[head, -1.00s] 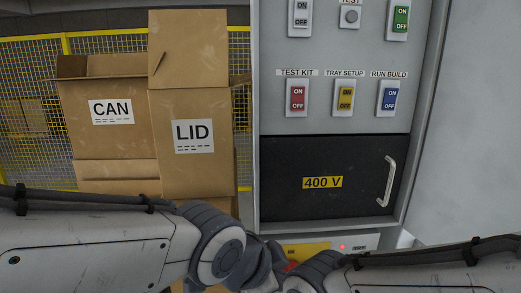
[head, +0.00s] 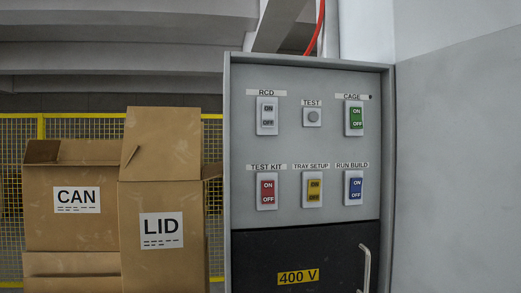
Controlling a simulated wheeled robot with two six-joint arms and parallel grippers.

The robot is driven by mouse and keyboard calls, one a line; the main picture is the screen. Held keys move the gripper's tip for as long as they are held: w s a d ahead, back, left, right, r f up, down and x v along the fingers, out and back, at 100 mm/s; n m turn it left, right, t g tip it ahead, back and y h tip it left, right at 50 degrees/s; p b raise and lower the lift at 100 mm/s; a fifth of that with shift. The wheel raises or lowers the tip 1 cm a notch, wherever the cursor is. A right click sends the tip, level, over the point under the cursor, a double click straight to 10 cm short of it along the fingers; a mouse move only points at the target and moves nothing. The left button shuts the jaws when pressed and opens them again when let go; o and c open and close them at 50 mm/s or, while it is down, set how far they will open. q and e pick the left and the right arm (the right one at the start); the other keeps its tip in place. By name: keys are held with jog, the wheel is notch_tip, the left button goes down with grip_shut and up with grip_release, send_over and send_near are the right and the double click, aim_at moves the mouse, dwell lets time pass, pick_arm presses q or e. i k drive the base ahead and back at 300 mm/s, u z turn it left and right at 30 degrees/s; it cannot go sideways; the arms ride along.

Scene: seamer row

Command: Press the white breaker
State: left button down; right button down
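The white breaker (head: 267,116), labelled RCD, is at the top left of a grey electrical panel (head: 310,145) in the head view. It has a pale rocker marked ON above OFF. To its right are a round TEST button (head: 312,117) and a green CAGE breaker (head: 354,118). Below are a red TEST KIT breaker (head: 267,191), a yellow TRAY SETUP breaker (head: 312,190) and a blue RUN BUILD breaker (head: 353,188). Neither of my grippers is in view.
Cardboard boxes marked CAN (head: 77,200) and LID (head: 161,230) stand left of the panel, before a yellow mesh fence (head: 80,128). A black 400 V door (head: 300,255) with a handle (head: 365,268) is below the breakers. The space before the panel looks clear.

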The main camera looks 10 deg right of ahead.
aim_at(268, 112)
jog(key=z, duration=1.9)
jog(key=k, duration=0.75)
jog(key=u, duration=0.8)
jog(key=i, duration=0.5)
jog(key=u, duration=0.05)
